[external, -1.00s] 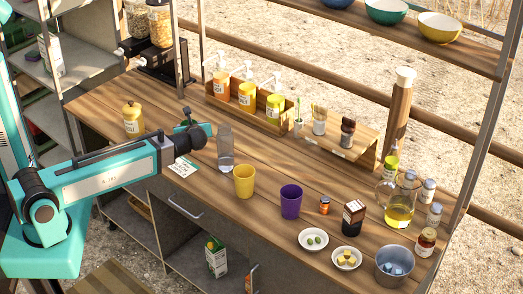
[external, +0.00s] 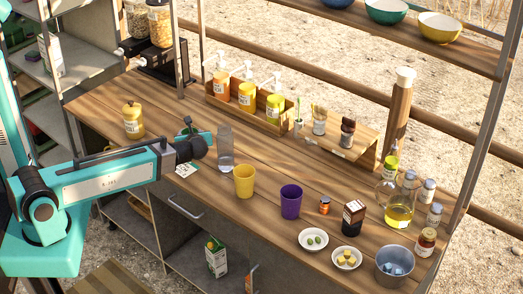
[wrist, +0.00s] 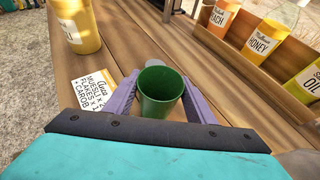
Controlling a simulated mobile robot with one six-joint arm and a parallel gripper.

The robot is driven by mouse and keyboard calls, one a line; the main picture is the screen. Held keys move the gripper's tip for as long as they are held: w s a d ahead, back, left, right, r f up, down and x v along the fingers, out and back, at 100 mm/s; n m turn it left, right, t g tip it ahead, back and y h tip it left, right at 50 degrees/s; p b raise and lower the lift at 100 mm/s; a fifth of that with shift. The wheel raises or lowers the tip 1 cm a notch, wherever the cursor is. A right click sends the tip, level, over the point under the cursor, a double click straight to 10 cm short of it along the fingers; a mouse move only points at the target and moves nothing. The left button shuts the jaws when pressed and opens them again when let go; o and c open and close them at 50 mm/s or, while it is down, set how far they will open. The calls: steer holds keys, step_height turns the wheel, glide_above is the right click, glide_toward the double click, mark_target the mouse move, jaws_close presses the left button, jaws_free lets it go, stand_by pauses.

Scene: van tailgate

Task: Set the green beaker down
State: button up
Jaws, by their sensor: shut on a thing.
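The green beaker (wrist: 160,88) stands mouth up between the two purple fingers of my gripper (wrist: 158,98) in the wrist view. The fingers are shut on its sides. A flat grey disc (wrist: 155,62) shows just beyond the beaker on the wooden worktop; I cannot tell whether the beaker touches the wood or the disc. In the external view my gripper (external: 188,130) is over the left half of the worktop, left of a tall clear glass (external: 225,150).
A wooden rack (external: 250,113) of pump bottles stands behind. A yellow cup (external: 244,182) and purple cup (external: 291,203) stand to the right. The wood between jar and rack is free.

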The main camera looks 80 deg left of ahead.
steer(key=o, duration=1)
steer(key=shift+d+r, duration=0.1)
steer(key=shift+r, duration=0.05)
steer(key=p+v, duration=0.4)
steer(key=v, duration=0.7)
steer(key=shift+w+d+r, duration=0.15)
steer(key=shift+d+r, duration=0.05)
steer(key=shift+d, duration=0.15)
steer(key=shift+o, duration=0.5)
